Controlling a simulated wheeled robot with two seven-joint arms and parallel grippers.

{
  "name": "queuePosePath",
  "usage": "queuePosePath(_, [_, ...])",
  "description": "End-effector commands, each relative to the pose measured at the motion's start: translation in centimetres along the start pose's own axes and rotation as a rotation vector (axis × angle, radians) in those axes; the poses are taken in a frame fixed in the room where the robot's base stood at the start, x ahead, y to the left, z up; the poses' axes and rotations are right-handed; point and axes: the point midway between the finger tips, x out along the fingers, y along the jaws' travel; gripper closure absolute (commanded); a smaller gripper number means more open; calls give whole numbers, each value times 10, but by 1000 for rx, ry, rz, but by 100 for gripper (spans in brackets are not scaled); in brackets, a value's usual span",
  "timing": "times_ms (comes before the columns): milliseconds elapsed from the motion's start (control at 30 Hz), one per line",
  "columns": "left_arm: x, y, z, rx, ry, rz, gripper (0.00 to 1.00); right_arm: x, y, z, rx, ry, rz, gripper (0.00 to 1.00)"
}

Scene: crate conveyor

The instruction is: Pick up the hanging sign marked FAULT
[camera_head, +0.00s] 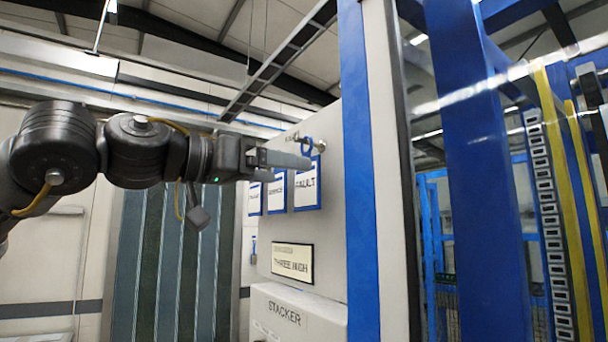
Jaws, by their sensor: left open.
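The hanging sign marked FAULT (307,188) is a white card with a blue border. It hangs by a blue loop from a hook on the side of the pale cabinet. My left gripper (308,160) comes in from the left, with its fingers level at the top of the sign, by the loop. The gripper is open; I cannot tell whether the loop lies between the fingers. The fingers cover part of the sign's top. My right gripper is not in view.
Two similar blue-edged signs (277,192) (255,199) hang left of FAULT. Below is a THREE HIGH plate (293,262) and a box marked STACKER (298,316). A blue post (362,200) stands close on the right. Free room lies left of the cabinet, below my arm.

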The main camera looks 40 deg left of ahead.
Motion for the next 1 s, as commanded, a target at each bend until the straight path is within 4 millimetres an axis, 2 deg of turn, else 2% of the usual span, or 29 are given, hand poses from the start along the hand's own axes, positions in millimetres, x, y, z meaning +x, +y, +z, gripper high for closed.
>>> queuePosePath(33, [8, 0, -4, -1, -6, 2, 7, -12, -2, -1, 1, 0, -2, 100])
queuePosePath(167, [27, 0, -2, -2, -6, 2, 7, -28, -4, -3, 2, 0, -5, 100])
queuePosePath(333, [42, 0, 1, 0, -3, 0, 7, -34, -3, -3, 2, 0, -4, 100])
queuePosePath(567, [44, 0, 2, 0, 0, 0, 7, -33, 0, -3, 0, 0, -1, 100])
queuePosePath(667, [44, 0, 2, 0, -1, 0, 18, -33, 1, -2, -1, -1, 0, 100])
queuePosePath(933, [44, 0, 2, 0, -1, 0, 53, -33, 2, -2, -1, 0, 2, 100])
queuePosePath(1000, [44, 0, 2, 0, -1, -1, 56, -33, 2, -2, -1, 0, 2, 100])
